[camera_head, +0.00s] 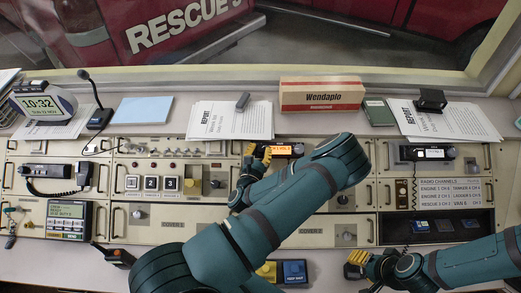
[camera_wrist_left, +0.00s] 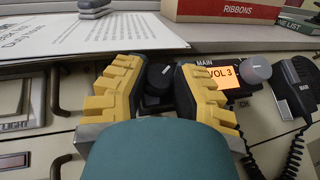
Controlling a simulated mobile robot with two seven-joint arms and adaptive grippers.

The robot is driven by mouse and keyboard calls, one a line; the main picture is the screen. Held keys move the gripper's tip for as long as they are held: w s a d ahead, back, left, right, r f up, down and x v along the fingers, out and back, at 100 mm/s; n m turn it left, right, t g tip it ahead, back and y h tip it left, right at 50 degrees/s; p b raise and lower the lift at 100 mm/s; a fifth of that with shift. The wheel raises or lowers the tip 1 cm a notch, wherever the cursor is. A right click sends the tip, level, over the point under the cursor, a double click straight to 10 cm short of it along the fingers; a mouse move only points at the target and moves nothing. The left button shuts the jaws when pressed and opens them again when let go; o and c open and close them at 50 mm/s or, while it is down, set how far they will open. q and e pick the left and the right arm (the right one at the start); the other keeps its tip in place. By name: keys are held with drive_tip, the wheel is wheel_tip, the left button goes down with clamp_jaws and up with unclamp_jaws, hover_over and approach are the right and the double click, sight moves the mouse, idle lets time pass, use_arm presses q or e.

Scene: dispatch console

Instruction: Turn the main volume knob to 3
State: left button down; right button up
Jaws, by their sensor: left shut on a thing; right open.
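The main radio unit shows an orange display (camera_wrist_left: 221,76) reading VOL 3 under the label MAIN. The display also shows in the head view (camera_head: 280,150). A dark volume knob (camera_wrist_left: 160,76) sits left of the display. A grey knob (camera_wrist_left: 257,68) sits to its right. My left gripper (camera_head: 258,152) has its yellow fingers (camera_wrist_left: 157,90) on both sides of the dark knob, shut on it; the contact itself is partly hidden. My right gripper (camera_head: 356,266) is open and empty at the lower right, away from the radio.
A black handset (camera_wrist_left: 300,80) with a coiled cord is right of the radio. A box (camera_head: 321,94) and paper stack (camera_head: 230,120) lie behind it. My left arm covers part of the panel. Another radio (camera_head: 427,152) stands to the right.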

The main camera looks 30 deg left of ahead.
use_arm(q)
drive_tip(key=shift+a+r, duration=0.1)
drive_tip(key=shift+r, duration=0.1)
drive_tip(key=c, duration=0.7)
unclamp_jaws()
drive_tip(key=shift+w+f, duration=0.1)
drive_tip(key=v, duration=1.1)
drive_tip(key=shift+f, duration=0.1)
drive_tip(key=shift+s, duration=0.55)
